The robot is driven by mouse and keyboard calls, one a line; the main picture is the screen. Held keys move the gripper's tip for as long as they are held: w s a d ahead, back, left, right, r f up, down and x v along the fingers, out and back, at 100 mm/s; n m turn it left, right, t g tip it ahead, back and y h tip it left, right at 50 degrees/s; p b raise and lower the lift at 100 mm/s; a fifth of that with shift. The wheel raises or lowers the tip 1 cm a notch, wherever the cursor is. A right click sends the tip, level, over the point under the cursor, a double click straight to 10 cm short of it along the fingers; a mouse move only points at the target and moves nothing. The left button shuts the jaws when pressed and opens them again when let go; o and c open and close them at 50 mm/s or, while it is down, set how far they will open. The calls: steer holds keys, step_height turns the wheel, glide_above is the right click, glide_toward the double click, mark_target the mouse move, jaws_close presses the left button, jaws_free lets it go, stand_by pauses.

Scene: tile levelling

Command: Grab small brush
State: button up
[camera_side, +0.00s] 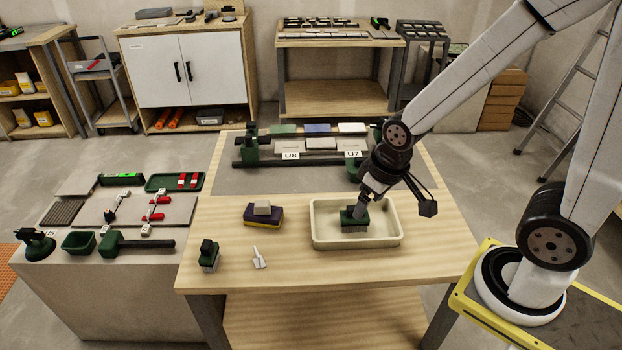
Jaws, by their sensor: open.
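A brush with a dark green top and grey bristles (355,224) stands bristles down inside a cream tray (385,237) on the wooden table. My gripper (361,206) points down at the top of this brush, from above and slightly right. It is open; whether the fingers touch or straddle the green top is hard to tell at this size. A second dark green brush-like tool (208,255) with pale bristles stands at the table's front left, well away from my gripper.
A yellow and dark sponge block (263,218) with a grey grip lies left of the tray, and a small white tool (259,257) lies in front of it. A rail with tiles (300,152) spans the back. The front right tabletop is clear.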

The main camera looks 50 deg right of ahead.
steer(key=shift+a, duration=0.1)
steer(key=w+a+f+m+g+y, duration=0.2)
steer(key=w+a+f+m+y, duration=0.15)
steer(key=a+m, duration=0.45)
steer(key=m+t+y, duration=0.5)
steer(key=m+t, duration=0.5)
steer(key=m, duration=1)
glide_toward(210, 245)
steer(key=shift+x, duration=1.75)
steer(key=shift+w, duration=0.1)
steer(key=shift+x, duration=1.25)
